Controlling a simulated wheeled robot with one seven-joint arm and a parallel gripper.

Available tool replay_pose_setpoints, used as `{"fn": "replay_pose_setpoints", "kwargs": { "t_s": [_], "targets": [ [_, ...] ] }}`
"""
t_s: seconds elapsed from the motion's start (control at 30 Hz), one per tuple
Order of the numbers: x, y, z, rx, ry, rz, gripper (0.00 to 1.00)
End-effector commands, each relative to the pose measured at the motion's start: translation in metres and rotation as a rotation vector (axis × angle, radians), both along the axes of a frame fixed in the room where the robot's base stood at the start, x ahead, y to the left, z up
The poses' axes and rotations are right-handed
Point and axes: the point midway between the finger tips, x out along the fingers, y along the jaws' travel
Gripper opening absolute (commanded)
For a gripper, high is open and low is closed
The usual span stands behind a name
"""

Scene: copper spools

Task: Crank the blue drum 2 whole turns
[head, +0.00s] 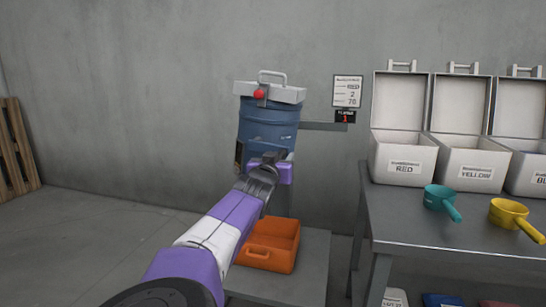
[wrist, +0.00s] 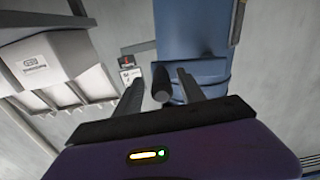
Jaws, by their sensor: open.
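The blue drum (head: 268,122) stands upright against the grey wall in the head view, under a grey lid with a red knob (head: 259,95). It also fills the upper middle of the wrist view (wrist: 188,35). My gripper (head: 272,163) is at the drum's lower front. In the wrist view its two fingers (wrist: 160,90) are spread, with a dark round crank grip (wrist: 161,80) between them. I cannot tell whether either finger touches it. The crank's arm is mostly hidden. A small counter (head: 345,117) beside the drum shows a red 1.
An orange bin (head: 270,245) sits on a low grey stand below the drum. At right, a grey bench (head: 425,235) holds open white boxes (head: 402,158), a teal scoop (head: 440,198) and a yellow scoop (head: 508,212). A wooden pallet (head: 18,150) leans at far left. Floor at left is clear.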

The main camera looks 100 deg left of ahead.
Motion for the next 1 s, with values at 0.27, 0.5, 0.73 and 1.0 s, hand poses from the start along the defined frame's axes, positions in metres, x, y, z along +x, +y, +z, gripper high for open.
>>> {"fn": "replay_pose_setpoints", "kwargs": {
  "t_s": [0.27,0.5,0.73,1.0],
  "targets": [
    [0.000,-0.005,0.006,-0.001,-0.003,-0.002,0.47],
    [0.000,-0.010,0.005,-0.002,-0.003,-0.001,0.47],
    [-0.002,-0.016,0.005,-0.002,-0.002,0.004,0.47],
    [-0.004,-0.026,0.004,-0.003,0.001,0.011,0.47]
  ]
}}
